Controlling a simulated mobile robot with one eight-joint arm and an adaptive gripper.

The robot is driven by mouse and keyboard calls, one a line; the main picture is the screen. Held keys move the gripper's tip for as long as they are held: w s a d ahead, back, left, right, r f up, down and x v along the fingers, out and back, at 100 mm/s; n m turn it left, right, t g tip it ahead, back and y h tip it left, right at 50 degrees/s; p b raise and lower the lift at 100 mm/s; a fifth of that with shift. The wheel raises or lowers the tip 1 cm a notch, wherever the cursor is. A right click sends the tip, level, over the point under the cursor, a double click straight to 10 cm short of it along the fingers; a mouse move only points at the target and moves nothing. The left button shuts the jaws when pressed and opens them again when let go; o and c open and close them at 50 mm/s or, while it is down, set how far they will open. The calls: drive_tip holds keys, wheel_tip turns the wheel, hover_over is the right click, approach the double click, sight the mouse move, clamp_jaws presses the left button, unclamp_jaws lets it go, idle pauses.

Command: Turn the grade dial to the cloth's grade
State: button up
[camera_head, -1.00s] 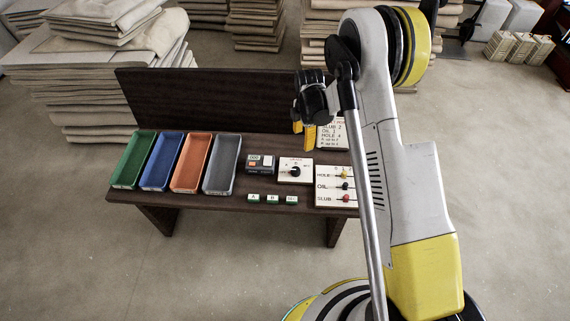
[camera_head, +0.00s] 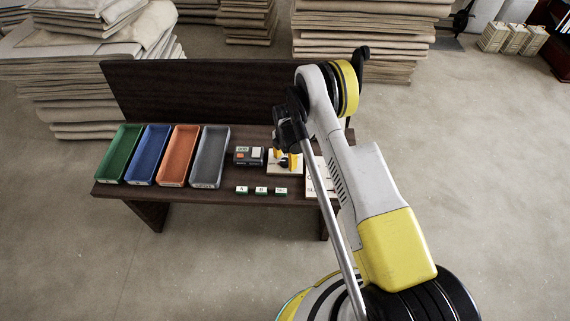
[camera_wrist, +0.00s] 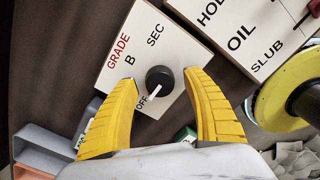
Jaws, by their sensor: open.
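The grade dial (camera_wrist: 160,80) is a round black knob with a white pointer, on a white plate (camera_wrist: 118,62) with a red GRADE label. Any A mark is hidden, perhaps behind the left finger. My gripper (camera_wrist: 158,84) is open, its yellow fingers on either side of the knob with gaps showing. Whether the tips reach its height I cannot tell. In the head view my gripper (camera_head: 285,159) is over the dial plate (camera_head: 284,173), largely covering the knob. No cloth is identifiable on the bench.
The bench (camera_head: 200,82) holds green (camera_head: 120,155), blue (camera_head: 149,156), orange (camera_head: 180,157) and grey (camera_head: 209,158) trays. A small display box (camera_head: 249,156) stands left of the dial. Several labelled blocks (camera_head: 261,191) lie in front. The HOLE/OIL/SLUB panel (camera_wrist: 240,30) adjoins the dial plate.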

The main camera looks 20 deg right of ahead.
drive_tip(key=shift+f, duration=0.3)
drive_tip(key=c, duration=1.2)
drive_tip(key=shift+c, duration=0.2)
